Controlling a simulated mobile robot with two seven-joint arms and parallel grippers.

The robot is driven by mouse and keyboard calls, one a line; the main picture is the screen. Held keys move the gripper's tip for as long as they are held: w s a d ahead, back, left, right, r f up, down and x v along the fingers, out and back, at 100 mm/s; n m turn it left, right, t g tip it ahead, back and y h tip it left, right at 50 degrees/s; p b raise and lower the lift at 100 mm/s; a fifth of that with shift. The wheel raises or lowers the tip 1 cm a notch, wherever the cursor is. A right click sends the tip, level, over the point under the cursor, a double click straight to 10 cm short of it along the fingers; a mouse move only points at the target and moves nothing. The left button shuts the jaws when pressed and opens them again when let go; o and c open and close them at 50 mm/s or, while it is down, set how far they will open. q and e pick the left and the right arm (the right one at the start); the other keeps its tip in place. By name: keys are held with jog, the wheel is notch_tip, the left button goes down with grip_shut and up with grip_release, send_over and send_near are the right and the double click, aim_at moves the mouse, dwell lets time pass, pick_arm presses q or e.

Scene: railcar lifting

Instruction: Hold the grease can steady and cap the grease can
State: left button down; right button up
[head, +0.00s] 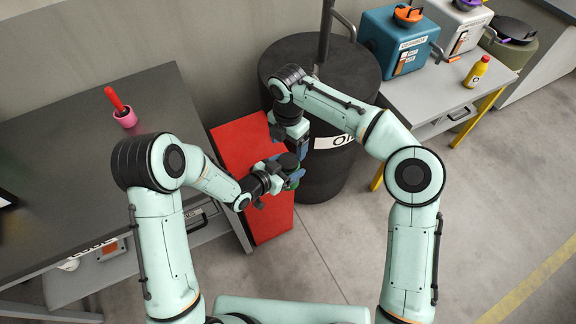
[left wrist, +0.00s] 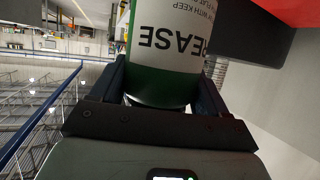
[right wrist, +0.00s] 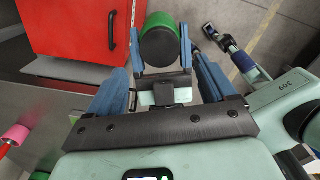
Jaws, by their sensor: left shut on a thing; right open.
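The grease can (left wrist: 165,50) is green with a white label reading GREASE, upside down in the left wrist view. My left gripper (head: 290,173) is shut around its sides. In the right wrist view the can (right wrist: 160,22) shows a green edge and a dark round face between the left fingers; I cannot tell whether that face is a cap or an opening. My right gripper (right wrist: 163,88) is open and empty, with the can beyond its fingertips. In the head view the right gripper (head: 294,146) is just above the can, which is mostly hidden. No separate cap is discernible.
A red cabinet (head: 268,222) stands below the grippers, beside a dark oil drum (head: 335,75). A dark workbench (head: 60,150) at left holds a pink cup (head: 125,118) with a red-handled tool. A right table (head: 425,80) carries machines and a yellow bottle (head: 476,72).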

aim_at(288, 160)
notch_tip(288, 160, down, 6)
jog(key=shift+f, duration=0.2)
jog(key=c, duration=1.1)
jog(key=o, duration=1.2)
jog(key=shift+r, duration=0.1)
jog(key=shift+r, duration=2.25)
jog(key=shift+o, duration=1)
